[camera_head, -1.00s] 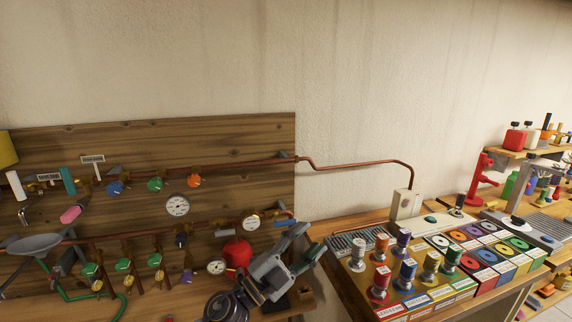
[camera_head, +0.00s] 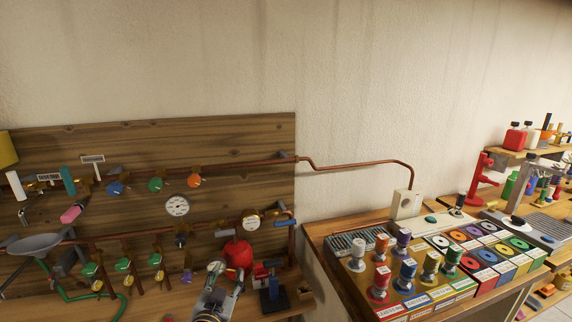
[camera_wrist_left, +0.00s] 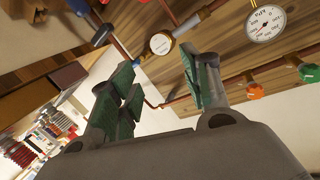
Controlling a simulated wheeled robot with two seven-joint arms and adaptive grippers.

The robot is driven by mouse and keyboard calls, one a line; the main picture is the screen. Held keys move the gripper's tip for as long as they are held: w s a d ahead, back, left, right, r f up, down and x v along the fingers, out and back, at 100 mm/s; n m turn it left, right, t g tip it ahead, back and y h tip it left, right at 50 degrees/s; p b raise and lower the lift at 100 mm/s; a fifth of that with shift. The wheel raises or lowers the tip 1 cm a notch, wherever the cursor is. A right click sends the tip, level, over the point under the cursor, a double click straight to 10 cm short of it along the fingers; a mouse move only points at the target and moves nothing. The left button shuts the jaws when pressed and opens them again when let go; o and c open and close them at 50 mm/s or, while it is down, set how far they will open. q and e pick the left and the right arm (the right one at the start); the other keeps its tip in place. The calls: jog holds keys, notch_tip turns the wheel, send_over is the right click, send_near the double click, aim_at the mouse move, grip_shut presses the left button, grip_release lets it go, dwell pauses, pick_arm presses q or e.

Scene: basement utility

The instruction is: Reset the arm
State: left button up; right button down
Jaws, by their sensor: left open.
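My left gripper (camera_head: 228,270) is low in the head view, in front of the wooden pipe board (camera_head: 120,145) and just below a red round vessel (camera_head: 237,254). In the left wrist view its two green-padded fingers (camera_wrist_left: 160,88) stand wide apart with nothing between them. A dial gauge (camera_wrist_left: 161,44) and a larger white gauge (camera_wrist_left: 265,24) show beyond the fingers. My right gripper is in neither view.
Copper pipes with coloured valve knobs (camera_head: 155,185) run along the board, with a grey funnel (camera_head: 35,244) at left. The wall above is bare.

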pick_arm(q)
jog(key=s+a+f+n+g, duration=0.1)
jog(key=s+a+f+g, duration=0.2)
jog(key=s+f+g, duration=0.55)
jog(key=s+a+f+n+g, duration=0.1)
jog(key=s+a+f+g, duration=0.25)
jog(key=s+f, duration=0.9)
jog(key=s+f+g, duration=0.1)
jog(key=s+f, duration=0.2)
jog(key=f, duration=1.3)
jog(key=s+f+g, duration=0.1)
jog(key=s+f, duration=0.1)
jog(key=f, duration=1.3)
jog(key=s+a+f, duration=0.2)
jog(key=s+f, duration=0.7)
jog(key=s, duration=0.2)
jog(key=s+a+f, duration=0.2)
jog(key=s+f, duration=0.8)
jog(key=s, duration=0.1)
jog(key=shift+g, duration=0.4)
